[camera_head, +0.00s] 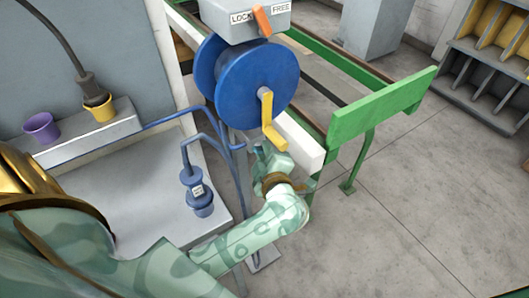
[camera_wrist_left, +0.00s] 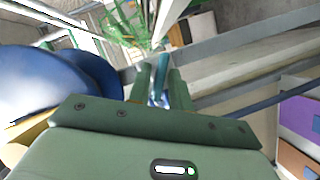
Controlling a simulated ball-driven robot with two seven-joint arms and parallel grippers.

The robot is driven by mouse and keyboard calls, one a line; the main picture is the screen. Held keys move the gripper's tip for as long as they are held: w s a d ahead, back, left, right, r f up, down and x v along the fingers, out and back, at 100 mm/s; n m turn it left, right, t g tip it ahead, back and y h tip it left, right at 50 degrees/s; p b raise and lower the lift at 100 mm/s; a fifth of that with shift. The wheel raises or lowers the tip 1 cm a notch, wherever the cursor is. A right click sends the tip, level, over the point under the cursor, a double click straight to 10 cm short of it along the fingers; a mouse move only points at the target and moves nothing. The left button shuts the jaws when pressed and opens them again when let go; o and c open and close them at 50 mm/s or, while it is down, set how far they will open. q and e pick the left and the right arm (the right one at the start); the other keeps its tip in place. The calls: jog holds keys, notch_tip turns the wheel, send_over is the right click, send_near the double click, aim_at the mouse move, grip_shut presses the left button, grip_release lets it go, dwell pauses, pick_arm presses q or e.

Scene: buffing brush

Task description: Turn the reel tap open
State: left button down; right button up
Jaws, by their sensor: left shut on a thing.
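The hose reel is a blue drum (camera_head: 257,82) with a yellow crank (camera_head: 268,122) on its front. A blue pipe (camera_head: 222,150) runs below it toward my left gripper. My left gripper (camera_head: 262,150) is just below the crank, beside the reel's post. In the left wrist view its fingers (camera_wrist_left: 160,82) are closed on a narrow blue piece (camera_wrist_left: 158,90), which appears to be the reel tap's handle. The tap is mostly hidden by the gripper, so I cannot tell how far it is turned. My right gripper is not in view.
A grey box (camera_head: 225,28) with an orange lever (camera_head: 262,21) and LOCK and FREE labels sits above the drum. A green bar (camera_head: 380,108) stands right. A blue plug-like fitting (camera_head: 197,192), purple cup (camera_head: 41,127) and yellow cup (camera_head: 100,107) are left.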

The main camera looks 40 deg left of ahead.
pick_arm(q)
jog(key=shift+f+n+t+y+b, duration=0.25)
jog(key=shift+n+t, duration=0.25)
jog(key=shift+n, duration=0.75)
jog(key=shift+n+t+y+b, duration=0.15)
jog(key=shift+n+t+b, duration=0.3)
jog(key=shift+n, duration=0.8)
jog(key=c, duration=1.5)
grip_release()
